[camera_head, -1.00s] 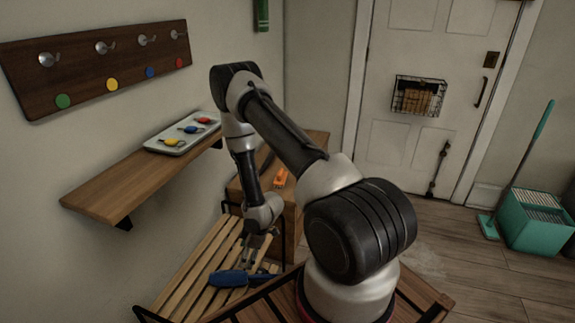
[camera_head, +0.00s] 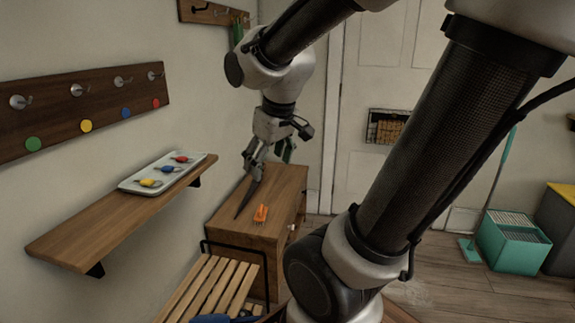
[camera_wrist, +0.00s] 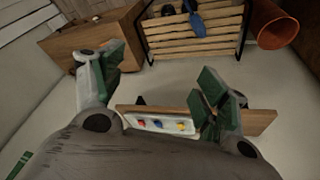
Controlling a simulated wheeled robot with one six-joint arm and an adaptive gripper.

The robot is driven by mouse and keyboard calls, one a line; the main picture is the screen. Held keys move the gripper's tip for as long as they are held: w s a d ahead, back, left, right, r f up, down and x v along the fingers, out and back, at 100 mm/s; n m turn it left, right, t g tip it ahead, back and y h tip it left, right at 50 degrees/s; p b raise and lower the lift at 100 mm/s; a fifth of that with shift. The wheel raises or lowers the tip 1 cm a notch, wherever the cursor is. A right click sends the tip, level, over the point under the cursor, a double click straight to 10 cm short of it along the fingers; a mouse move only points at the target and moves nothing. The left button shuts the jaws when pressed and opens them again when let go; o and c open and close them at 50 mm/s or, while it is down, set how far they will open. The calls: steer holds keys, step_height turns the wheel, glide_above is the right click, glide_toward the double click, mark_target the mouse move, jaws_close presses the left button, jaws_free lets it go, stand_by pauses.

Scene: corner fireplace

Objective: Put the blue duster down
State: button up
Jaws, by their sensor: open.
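The blue duster (camera_wrist: 197,24) lies on the slatted bench (camera_wrist: 160,38) in the wrist view. In the head view only a bit of the duster (camera_head: 212,319) shows at the bottom edge, on the bench (camera_head: 222,285); the rest is cut off. My gripper (camera_head: 268,162) is raised above the wooden cabinet, apart from the duster. In the wrist view the green-padded fingers of my gripper (camera_wrist: 160,80) are spread wide with nothing between them.
The wooden cabinet (camera_head: 283,190) carries an orange item (camera_head: 261,213). A wall shelf (camera_head: 85,235) holds a white tray (camera_head: 128,186) with small coloured items. Above is a hook rack (camera_head: 60,123). A teal bucket (camera_head: 512,240) stands right. An orange-brown bin (camera_wrist: 272,22) stands beside the bench.

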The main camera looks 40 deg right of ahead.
steer(key=s+a+r+m, duration=0.1)
steer(key=s+r, duration=0.1)
steer(key=s, duration=0.6)
steer(key=shift+s+a+r+y, duration=0.15)
steer(key=shift+s+a+y, duration=0.1)
steer(key=shift+s+y, duration=0.15)
stand_by(0.7)
